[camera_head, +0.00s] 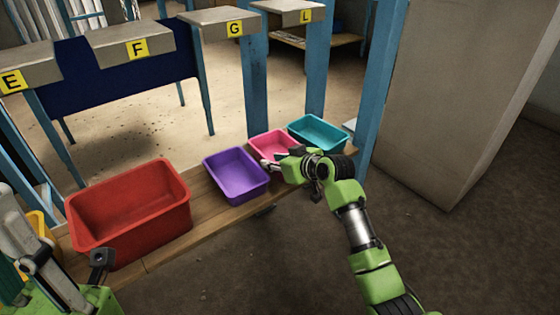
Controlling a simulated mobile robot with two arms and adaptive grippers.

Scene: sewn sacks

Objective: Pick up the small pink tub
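The small pink tub (272,142) stands on the wooden bench between the purple tub and the teal tub. My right gripper (270,161) reaches in from the right and is at the near side of the pink tub, covering part of its near rim. The fingers are small and overlap the tub, so I cannot tell whether they are open or shut, or whether they touch it. The tub stands upright on the bench. Parts of my own body show at the lower left, but I see no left gripper there.
The purple tub (237,174) stands left of the pink tub, and the teal tub (318,131) right of it. A large red tub (130,206) and a partly hidden yellow tub (42,226) stand further left. Blue posts (255,85) rise behind the bench (215,218).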

